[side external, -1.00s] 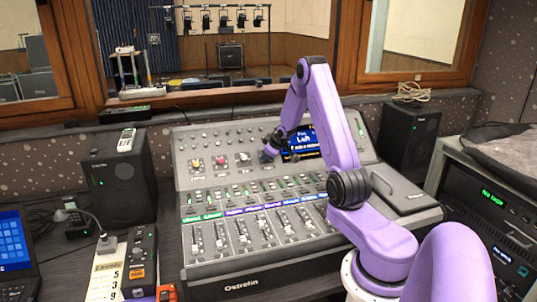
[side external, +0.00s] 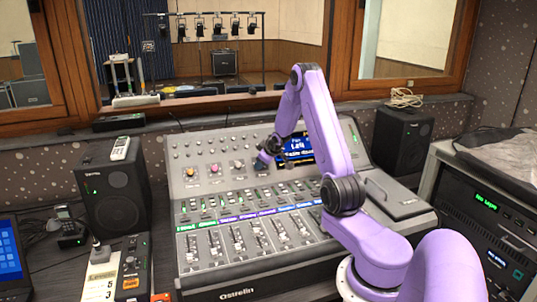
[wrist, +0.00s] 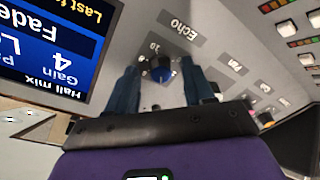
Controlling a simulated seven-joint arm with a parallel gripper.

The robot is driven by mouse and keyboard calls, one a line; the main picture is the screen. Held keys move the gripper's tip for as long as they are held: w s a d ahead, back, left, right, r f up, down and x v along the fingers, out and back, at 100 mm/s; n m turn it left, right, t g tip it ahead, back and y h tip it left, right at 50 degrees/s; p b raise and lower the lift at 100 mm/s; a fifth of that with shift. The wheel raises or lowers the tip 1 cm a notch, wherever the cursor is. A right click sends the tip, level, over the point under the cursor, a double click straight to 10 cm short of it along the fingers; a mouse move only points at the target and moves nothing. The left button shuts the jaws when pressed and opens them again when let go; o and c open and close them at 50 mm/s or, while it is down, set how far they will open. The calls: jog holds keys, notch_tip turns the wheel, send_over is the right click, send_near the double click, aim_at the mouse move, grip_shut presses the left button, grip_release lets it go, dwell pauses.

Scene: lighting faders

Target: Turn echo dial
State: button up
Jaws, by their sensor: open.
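The echo dial (wrist: 160,68) is a dark round knob with a bluish side, on the grey sloping panel below the printed word "Echo" in the wrist view. My gripper (wrist: 159,74) is open, with one dark blue finger on each side of the dial. I cannot tell whether the fingers touch it. In the side view my gripper (side external: 266,155) is at the upper panel of the mixing console (side external: 245,277), right of a row of coloured knobs and beside the screen. The echo dial is not clearly visible there.
A lit display screen (wrist: 50,45) lies close to my left finger. Other knobs and coloured buttons (wrist: 287,27) lie to the right. Faders (side external: 237,238) fill the console's lower part. Speakers stand at both sides (side external: 112,188) (side external: 401,138).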

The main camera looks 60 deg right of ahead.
jog(key=v, duration=1.7)
jog(key=shift+a, duration=0.15)
dwell(0.3)
jog(key=a+f+n+g+y, duration=0.15)
jog(key=a+n+y, duration=0.3)
jog(key=a, duration=2.05)
jog(key=s+a+n+g, duration=0.2)
jog(key=s+a+n, duration=0.2)
jog(key=s+a, duration=0.3)
jog(key=s+a+n+g, duration=0.3)
jog(key=s+a, duration=0.4)
jog(key=s, duration=0.8)
jog(key=shift+f+n+y, duration=0.25)
jog(key=shift+n+y, duration=0.2)
jog(key=shift+n, duration=0.2)
